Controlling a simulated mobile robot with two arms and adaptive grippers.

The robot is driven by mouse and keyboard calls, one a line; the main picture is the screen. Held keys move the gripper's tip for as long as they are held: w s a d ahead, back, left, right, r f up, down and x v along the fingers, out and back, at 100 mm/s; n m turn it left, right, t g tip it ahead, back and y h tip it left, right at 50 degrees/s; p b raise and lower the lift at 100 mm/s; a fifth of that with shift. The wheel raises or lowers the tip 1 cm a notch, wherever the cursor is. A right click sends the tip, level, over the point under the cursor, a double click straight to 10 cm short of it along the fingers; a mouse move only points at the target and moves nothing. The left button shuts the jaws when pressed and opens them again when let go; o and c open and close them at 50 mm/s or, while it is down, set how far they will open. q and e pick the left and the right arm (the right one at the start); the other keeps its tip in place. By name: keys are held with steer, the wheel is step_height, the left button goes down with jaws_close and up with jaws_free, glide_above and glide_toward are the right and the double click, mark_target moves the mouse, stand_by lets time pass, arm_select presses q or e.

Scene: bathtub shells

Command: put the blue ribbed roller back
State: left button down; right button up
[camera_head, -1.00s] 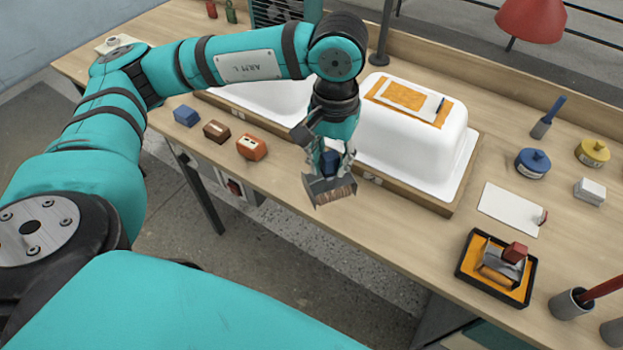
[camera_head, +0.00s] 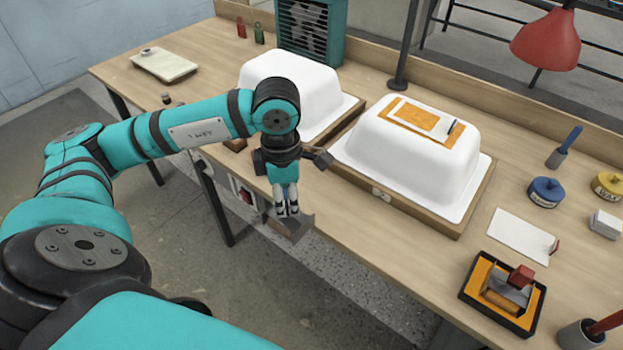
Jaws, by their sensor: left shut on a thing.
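My left gripper (camera_head: 288,212) points down in front of the worktable's front edge, between the two white tub shells. It is shut on a tool with a grey metal head (camera_head: 290,228), which I take to be the blue ribbed roller. The fingers hide its handle, and its ribs cannot be made out. A similar tool with a red handle (camera_head: 520,275) lies in a black tray with orange lining (camera_head: 468,297) at the right front. My right gripper is not in view.
The right white tub shell (camera_head: 385,165) carries an orange patch (camera_head: 396,106); the left shell (camera_head: 290,75) stands behind my arm. A white board (camera_head: 520,236), a blue pot (camera_head: 545,191) and a red lamp (camera_head: 546,40) are at the right. A pale tray (camera_head: 163,65) lies far left.

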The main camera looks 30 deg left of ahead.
arm_select(q)
steer(key=w+a+f+p, duration=0.1)
steer(key=w, duration=0.3)
steer(key=w+a+f+p, duration=0.1)
steer(key=w+f+p, duration=0.1)
steer(key=w, duration=0.3)
steer(key=w+a+f+p, duration=0.1)
steer(key=w, duration=0.3)
steer(key=shift+w+a+f, duration=0.25)
steer(key=shift+w+f, duration=0.1)
steer(key=shift+w, duration=0.05)
steer(key=shift+f, duration=0.25)
steer(key=c, duration=1)
jaws_free()
steer(key=shift+r, duration=0.1)
